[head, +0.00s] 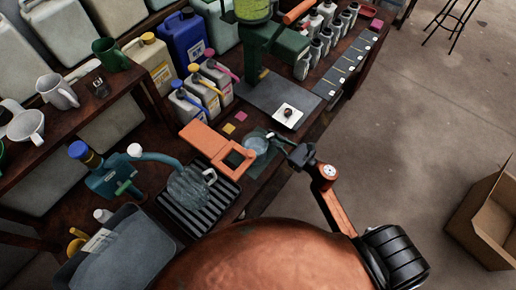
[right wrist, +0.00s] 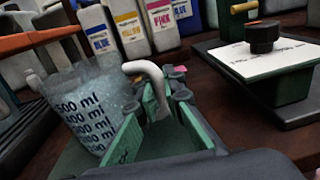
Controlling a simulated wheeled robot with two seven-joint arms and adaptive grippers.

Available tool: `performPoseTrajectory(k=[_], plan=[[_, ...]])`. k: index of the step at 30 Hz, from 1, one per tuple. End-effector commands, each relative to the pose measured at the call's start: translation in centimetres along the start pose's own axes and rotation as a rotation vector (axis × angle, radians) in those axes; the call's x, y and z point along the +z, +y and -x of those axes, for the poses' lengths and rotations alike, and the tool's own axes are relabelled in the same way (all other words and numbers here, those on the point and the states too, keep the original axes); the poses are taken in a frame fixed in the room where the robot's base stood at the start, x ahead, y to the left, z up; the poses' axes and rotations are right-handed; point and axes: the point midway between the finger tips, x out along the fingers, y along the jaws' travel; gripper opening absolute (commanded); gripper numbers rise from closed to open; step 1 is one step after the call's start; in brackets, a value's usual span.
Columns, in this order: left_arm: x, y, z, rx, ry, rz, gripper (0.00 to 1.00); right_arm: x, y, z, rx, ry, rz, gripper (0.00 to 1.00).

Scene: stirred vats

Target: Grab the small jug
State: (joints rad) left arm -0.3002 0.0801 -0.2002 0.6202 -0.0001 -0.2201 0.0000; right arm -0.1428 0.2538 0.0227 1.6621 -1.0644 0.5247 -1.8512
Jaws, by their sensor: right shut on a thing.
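The small jug (head: 256,146) is clear, with dark measure marks and a white handle. It stands upright at the bench's front edge, over a dark green mat. In the right wrist view the jug (right wrist: 88,112) is at the left, with marks up to 500 ml. My right gripper (head: 290,148) reaches in from the right and is shut on the jug's handle (right wrist: 150,82). The handle sits between its green fingers (right wrist: 155,125). I cannot tell whether the jug's base touches the mat. My left gripper is not in view.
A larger clear jug (head: 187,190) stands on a black ribbed tray (head: 205,217). An orange frame (head: 203,137) is close to the small jug's left. A scale (head: 288,115) is behind it. Colour-labelled bottles (head: 186,103) stand further back. An open carton (head: 485,220) is on the floor.

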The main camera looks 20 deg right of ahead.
Motion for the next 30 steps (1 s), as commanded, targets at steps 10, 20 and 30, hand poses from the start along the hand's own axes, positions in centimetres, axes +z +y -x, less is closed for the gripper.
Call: performPoseTrajectory(k=[10, 20, 30], plan=[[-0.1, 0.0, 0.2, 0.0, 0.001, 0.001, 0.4, 0.6, 0.0, 0.0, 0.002, -0.003, 0.0, 0.0], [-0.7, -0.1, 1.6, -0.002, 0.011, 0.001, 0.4, 5.4, 0.0, 0.0, 0.003, -0.005, 0.006, 0.0], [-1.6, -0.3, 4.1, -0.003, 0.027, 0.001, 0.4, 13.2, 0.1, 0.0, 0.003, -0.004, 0.006, 0.0]])
